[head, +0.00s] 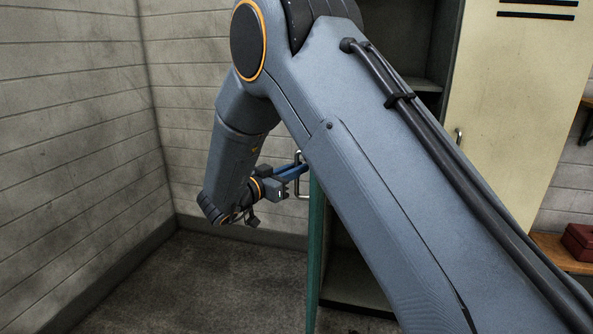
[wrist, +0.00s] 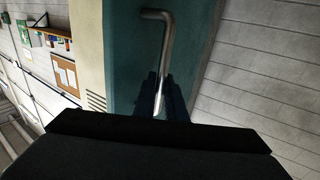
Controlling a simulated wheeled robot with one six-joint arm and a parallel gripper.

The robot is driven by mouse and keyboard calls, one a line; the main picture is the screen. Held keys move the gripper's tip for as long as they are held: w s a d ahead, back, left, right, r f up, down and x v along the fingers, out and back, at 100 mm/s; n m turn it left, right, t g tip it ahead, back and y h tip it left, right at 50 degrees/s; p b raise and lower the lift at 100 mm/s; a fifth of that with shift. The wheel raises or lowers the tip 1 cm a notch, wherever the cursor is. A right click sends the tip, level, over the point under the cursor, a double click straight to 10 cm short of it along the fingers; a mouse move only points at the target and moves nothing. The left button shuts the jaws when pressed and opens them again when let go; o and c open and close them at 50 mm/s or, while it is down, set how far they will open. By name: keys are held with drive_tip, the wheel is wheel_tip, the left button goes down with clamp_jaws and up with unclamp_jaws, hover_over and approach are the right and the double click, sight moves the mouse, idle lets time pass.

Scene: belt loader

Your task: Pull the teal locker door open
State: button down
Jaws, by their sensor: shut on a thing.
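The teal locker door (head: 315,255) stands swung out from the locker and shows nearly edge-on in the head view. The open locker (head: 352,278) beside it has a dark inside with shelves, partly hidden by my arm. The door's metal bar handle (head: 299,158) is on its left face. My gripper (head: 292,172) is shut on this handle. In the wrist view, the fingers (wrist: 161,98) close around the lower part of the handle (wrist: 167,45), in front of the teal door face (wrist: 125,60).
A cream locker door (head: 515,100) with its own handle is shut on the right. A red box (head: 580,240) sits on a wooden bench (head: 560,250) at far right. The floor (head: 200,285) left of the teal door is clear up to the block walls.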

drive_tip(key=c, duration=1.8)
unclamp_jaws()
drive_tip(key=shift+w+d+r, duration=0.15)
drive_tip(key=shift+w, duration=0.05)
drive_tip(key=shift+s+a, duration=0.15)
drive_tip(key=shift+a, duration=0.05)
drive_tip(key=shift+s+a, duration=0.1)
drive_tip(key=shift+s, duration=0.05)
drive_tip(key=b+v, duration=0.2)
drive_tip(key=v, duration=0.5)
drive_tip(key=shift+s+a, duration=0.15)
